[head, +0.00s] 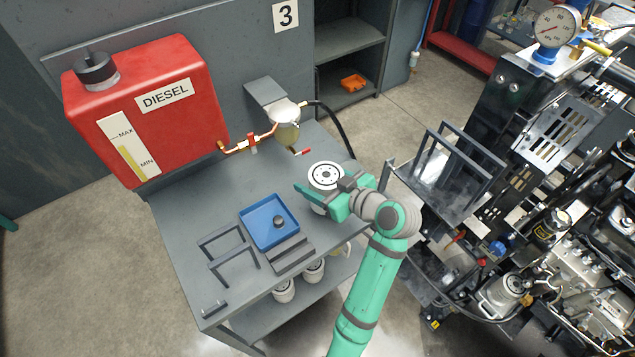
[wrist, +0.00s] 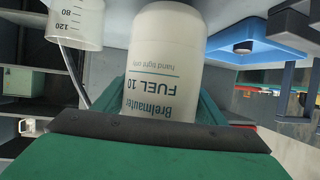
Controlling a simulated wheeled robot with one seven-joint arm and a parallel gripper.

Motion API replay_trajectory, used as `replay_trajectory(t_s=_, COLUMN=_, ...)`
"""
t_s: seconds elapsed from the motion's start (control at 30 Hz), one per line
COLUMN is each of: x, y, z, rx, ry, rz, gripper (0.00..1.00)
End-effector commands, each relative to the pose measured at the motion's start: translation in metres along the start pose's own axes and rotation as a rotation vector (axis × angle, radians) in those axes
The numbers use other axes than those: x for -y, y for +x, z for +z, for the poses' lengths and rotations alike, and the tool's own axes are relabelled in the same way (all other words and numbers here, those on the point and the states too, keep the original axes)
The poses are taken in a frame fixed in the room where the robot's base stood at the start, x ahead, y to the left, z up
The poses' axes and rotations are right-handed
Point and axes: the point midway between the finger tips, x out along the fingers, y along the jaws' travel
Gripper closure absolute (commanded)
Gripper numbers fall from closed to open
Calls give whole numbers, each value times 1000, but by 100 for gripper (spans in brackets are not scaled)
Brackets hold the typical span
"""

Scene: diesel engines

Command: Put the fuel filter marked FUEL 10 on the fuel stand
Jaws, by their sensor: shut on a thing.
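The white fuel filter (head: 325,174) is in my gripper (head: 328,190), with its round top face and centre hole showing in the head view. In the wrist view the filter's label (wrist: 150,85) reads FUEL 10, upside down in the picture. The jaws are shut around the filter's side. It is over the right part of the grey fuel stand (head: 190,225), which carries a red DIESEL tank (head: 150,110). I cannot tell whether the filter touches the stand's top. A filter head with a pale bowl (head: 286,115) is fixed behind it.
A blue tray (head: 258,212) with a small dark part lies left of my gripper. Dark brackets (head: 222,243) lie in front of it. More white filters (head: 284,290) stand on the lower shelf. An engine (head: 575,270) and a metal frame (head: 450,165) are to the right.

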Motion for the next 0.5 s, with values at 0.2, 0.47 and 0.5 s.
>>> replay_trajectory(t_s=0.2, x=-1, y=5, z=15, rx=-2, ry=0, rz=2, gripper=68)
replay_trajectory(t_s=0.47, x=-2, y=5, z=17, rx=-1, ry=2, rz=4, gripper=68)
replay_trajectory(t_s=0.5, x=-1, y=5, z=18, rx=-1, ry=2, rz=3, gripper=68)
